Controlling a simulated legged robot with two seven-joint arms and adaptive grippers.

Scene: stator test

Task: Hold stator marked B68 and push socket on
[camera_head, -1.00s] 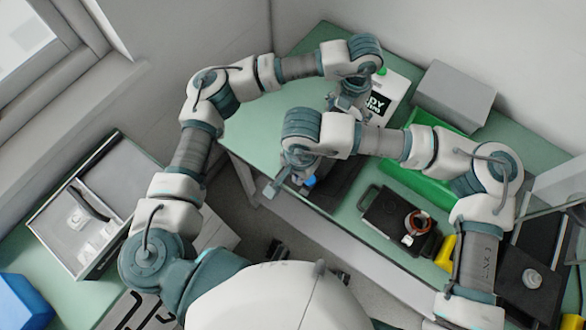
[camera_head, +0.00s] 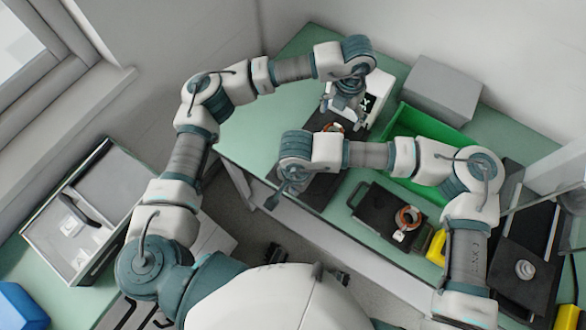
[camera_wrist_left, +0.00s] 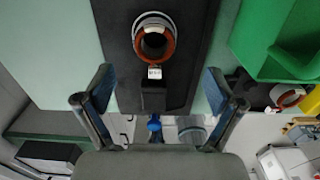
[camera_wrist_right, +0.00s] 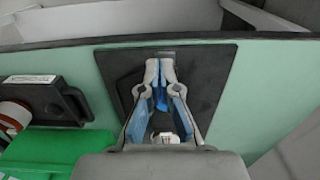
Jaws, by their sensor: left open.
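A stator with a copper-red ring (camera_head: 333,127) sits on a dark plate. In the left wrist view the stator (camera_wrist_left: 154,42) stands just beyond my fingertips, its small white label facing me; the marking is too small to read. My left gripper (camera_head: 345,112) is open and empty above it; both fingers (camera_wrist_left: 157,88) show apart. My right gripper (camera_head: 280,195) is low near the table's front edge. In the right wrist view its fingers (camera_wrist_right: 161,68) are close together, with a bright blue piece (camera_wrist_right: 160,97) between them, possibly the socket. Whether they grip it is unclear.
A second copper-ringed stator (camera_head: 408,217) sits on a black tray (camera_head: 375,208) to the right. A green bin (camera_head: 440,185) and a grey box (camera_head: 442,90) stand behind. A black device (camera_head: 525,255) is at far right. Green table is clear left of the plate.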

